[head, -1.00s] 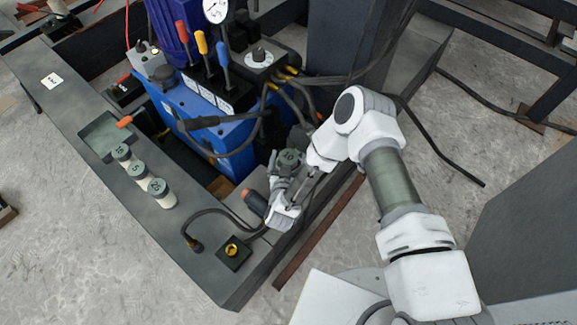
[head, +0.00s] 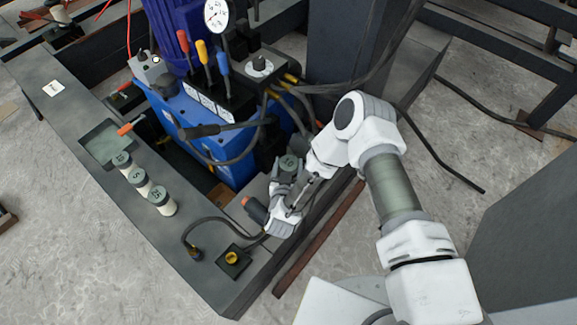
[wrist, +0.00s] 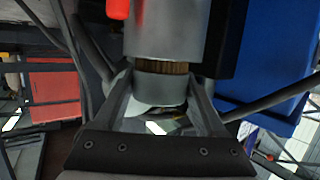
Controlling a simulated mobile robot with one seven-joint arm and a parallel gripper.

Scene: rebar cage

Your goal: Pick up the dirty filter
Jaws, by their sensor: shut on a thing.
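The dirty filter shows in the wrist view as a brown pleated band (wrist: 162,67) above a grey lower cap, just under a wider grey cylindrical housing (wrist: 165,28). My gripper (wrist: 160,88) has a finger on each side of the grey cap and is shut on it. In the head view, my gripper (head: 281,190) is low beside the bench, next to a round green-grey cap marked 10 (head: 289,163). There my gripper hides the filter. How much of the filter is still inside the housing cannot be told.
Three pale filters with grey-green caps (head: 137,176) stand in a row on the grey bench (head: 130,225), near a recessed tray (head: 104,143). The blue hydraulic unit (head: 232,165) stands close behind my gripper. Hoses and a black square fitting (head: 234,261) are nearby.

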